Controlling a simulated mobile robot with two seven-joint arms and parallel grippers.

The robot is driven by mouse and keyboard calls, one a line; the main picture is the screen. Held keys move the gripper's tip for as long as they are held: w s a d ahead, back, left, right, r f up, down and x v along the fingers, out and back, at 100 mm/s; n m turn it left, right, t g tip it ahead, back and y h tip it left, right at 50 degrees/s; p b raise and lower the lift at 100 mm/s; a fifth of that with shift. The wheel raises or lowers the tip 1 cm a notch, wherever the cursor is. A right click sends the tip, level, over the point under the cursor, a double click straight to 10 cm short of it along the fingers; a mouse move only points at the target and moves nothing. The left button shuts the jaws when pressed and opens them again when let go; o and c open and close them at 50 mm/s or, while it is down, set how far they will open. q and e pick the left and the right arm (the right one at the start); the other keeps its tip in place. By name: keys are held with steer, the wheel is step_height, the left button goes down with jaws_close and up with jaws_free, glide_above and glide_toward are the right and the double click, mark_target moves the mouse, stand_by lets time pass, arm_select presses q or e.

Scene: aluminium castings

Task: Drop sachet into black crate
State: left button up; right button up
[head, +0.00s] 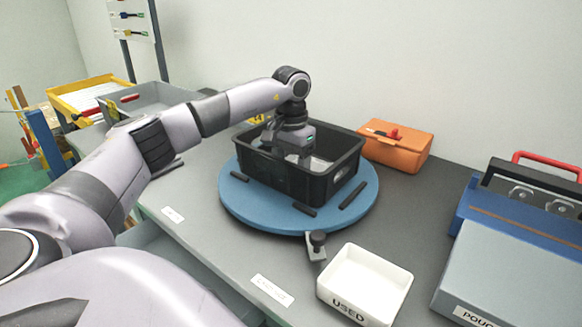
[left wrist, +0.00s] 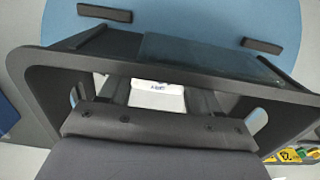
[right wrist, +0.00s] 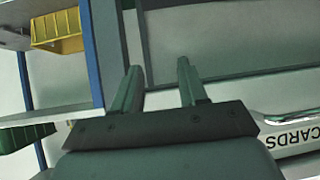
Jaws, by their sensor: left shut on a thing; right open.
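The black crate (head: 330,184) stands on a round blue turntable (head: 255,211) on the grey table. My left gripper (head: 300,160) reaches down inside the crate from above. I cannot tell whether the sachet touches the crate floor. My right gripper (right wrist: 158,85) is open and empty, away from the crate, and shows only in the right wrist view.
A white tray marked USED (head: 345,304) and an orange case (head: 396,146) stand near the turntable. A blue and grey box (head: 500,262) is at right. A small dark clamp (head: 317,246) sits at the turntable's front edge. Yellow and grey bins (head: 150,101) are at back left.

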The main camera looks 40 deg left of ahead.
arm_select(q)
steer(key=shift+f, duration=0.1)
steer(key=shift+f, duration=0.35)
steer(key=o, duration=1)
step_height(320, 180, up, 13)
steer(key=shift+p, duration=0.3)
steer(key=shift+f, duration=0.1)
